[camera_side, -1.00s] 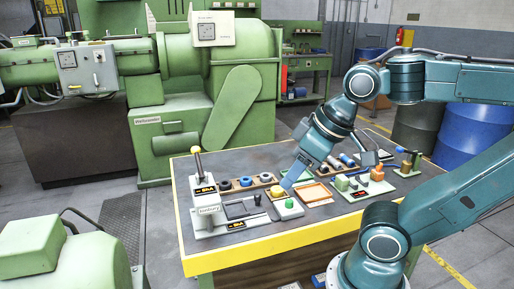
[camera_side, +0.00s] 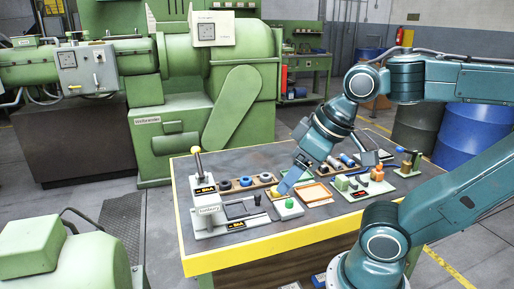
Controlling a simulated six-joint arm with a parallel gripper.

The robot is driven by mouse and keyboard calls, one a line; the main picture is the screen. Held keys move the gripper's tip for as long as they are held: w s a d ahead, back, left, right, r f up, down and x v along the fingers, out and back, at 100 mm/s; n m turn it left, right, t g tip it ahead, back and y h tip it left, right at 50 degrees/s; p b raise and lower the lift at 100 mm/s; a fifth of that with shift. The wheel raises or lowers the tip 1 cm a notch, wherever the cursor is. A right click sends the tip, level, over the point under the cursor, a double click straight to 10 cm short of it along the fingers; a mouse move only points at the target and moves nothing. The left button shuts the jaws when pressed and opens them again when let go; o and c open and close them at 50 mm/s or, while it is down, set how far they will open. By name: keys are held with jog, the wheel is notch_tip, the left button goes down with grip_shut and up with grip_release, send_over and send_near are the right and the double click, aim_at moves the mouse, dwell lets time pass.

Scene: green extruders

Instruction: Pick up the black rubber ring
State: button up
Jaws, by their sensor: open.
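A wooden tray (camera_side: 236,190) on the table holds a row of small rings. The leftmost, a black ring (camera_side: 225,185), looks like the black rubber ring. A dark blue ring (camera_side: 246,181) sits to its right, then a dark brownish ring (camera_side: 265,177). A yellow piece (camera_side: 277,192) is at the tray's right end. My gripper (camera_side: 284,187) points down at the tray's right end, by the yellow piece and right of the black ring. It is open; its fingertips are small, and I cannot tell whether they touch anything.
A white box with a green button (camera_side: 290,203) stands just in front of my gripper. A lever stand (camera_side: 196,180) is at the left, with a grey fixture (camera_side: 243,209) beside it.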

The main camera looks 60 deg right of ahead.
jog(key=w+d+r+m+g, duration=0.1)
jog(key=w+d+r+m, duration=0.3)
jog(key=w, duration=0.8)
jog(key=w+d+m+g, duration=0.25)
jog(key=w+d, duration=0.45)
jog(key=w, duration=0.5)
jog(key=w+d+f+m+g, duration=0.1)
jog(key=w+d+f+m, duration=0.2)
jog(key=w+d+f, duration=0.3)
jog(key=w+d+f+m+g, duration=0.1)
jog(key=w+d+f+m, duration=0.3)
jog(key=d+f, duration=0.9)
jog(key=w+f, duration=0.1)
jog(key=w, duration=0.1)
jog(key=shift+w+d, duration=0.25)
jog(key=shift+w, duration=0.05)
jog(key=shift+f, duration=0.15)
send_over(225, 185)
jog(key=d, duration=0.1)
jog(key=shift+w+d+f, duration=0.1)
jog(key=shift+w+f, duration=0.05)
jog(key=shift+f, duration=1.25)
jog(key=shift+w+f, duration=0.15)
jog(key=shift+f, duration=1.3)
jog(key=shift+w+d+f, duration=0.1)
jog(key=shift+w+f, duration=0.05)
jog(key=shift+f, duration=1.25)
